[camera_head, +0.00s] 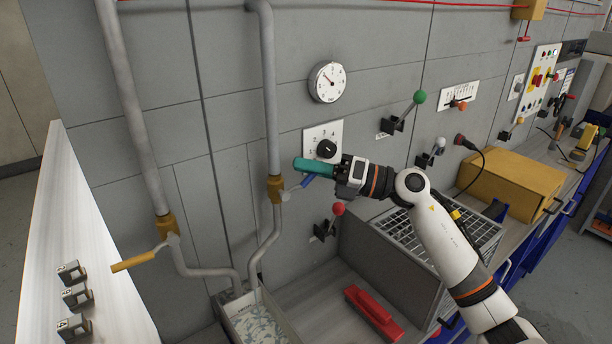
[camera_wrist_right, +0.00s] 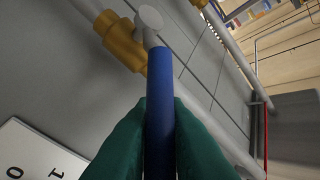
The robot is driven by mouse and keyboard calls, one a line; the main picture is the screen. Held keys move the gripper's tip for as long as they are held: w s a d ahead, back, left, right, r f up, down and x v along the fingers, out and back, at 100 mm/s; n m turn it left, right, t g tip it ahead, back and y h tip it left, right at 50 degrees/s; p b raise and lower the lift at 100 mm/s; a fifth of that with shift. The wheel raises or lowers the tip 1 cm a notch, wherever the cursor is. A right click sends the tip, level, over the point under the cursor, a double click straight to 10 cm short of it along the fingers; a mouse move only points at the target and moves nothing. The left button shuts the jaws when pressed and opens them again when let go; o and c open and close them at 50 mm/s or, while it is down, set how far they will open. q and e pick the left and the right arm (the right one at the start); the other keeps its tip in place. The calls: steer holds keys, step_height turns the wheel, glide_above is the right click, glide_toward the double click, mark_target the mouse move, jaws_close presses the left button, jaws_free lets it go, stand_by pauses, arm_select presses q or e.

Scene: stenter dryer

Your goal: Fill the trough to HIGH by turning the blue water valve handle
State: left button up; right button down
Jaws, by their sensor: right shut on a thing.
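The blue valve handle (camera_head: 307,181) sticks out from a yellow valve body (camera_head: 275,188) on the right-hand vertical pipe. My right gripper (camera_head: 304,165) is at this handle. In the right wrist view, its green fingers are shut on both sides of the blue handle (camera_wrist_right: 160,80), which runs up to a round grey pivot at the yellow valve body (camera_wrist_right: 122,42). The trough (camera_head: 229,318) is an open grey box below the pipes, with pale rippled contents at its bottom. I cannot make out a level mark on it. My left gripper is not in view.
A yellow-handled valve (camera_head: 134,261) is on the left pipe. A black knob (camera_head: 326,149), a gauge (camera_head: 327,82), a red-knobbed lever (camera_head: 338,208) and a green-knobbed lever (camera_head: 419,97) are close to my right arm. A red object (camera_head: 373,312) lies on the bench.

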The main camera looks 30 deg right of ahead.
steer(key=shift+w+d+f+m+t+y+b, duration=0.15)
steer(key=shift+d+f+m+t+b, duration=0.1)
steer(key=shift+f+m+t+b, duration=0.7)
steer(key=shift+s+d+f+m+t+y+b, duration=0.1)
steer(key=shift+d+f+m+t+b, duration=0.25)
steer(key=shift+m+t+b, duration=0.75)
steer(key=shift+w+d+f+m+t+y+b, duration=0.15)
steer(key=shift+f+m+t+b, duration=0.45)
steer(key=shift+m+b, duration=0.85)
steer(key=shift+f, duration=0.15)
steer(key=c, duration=1.4)
jaws_free()
steer(key=shift+s+d, duration=0.1)
steer(key=shift+c, duration=0.2)
steer(key=b+v, duration=0.3)
steer(key=v, duration=0.4)
steer(key=shift+s+d, duration=0.15)
steer(key=shift+s, duration=0.05)
steer(key=shift+f, duration=0.1)
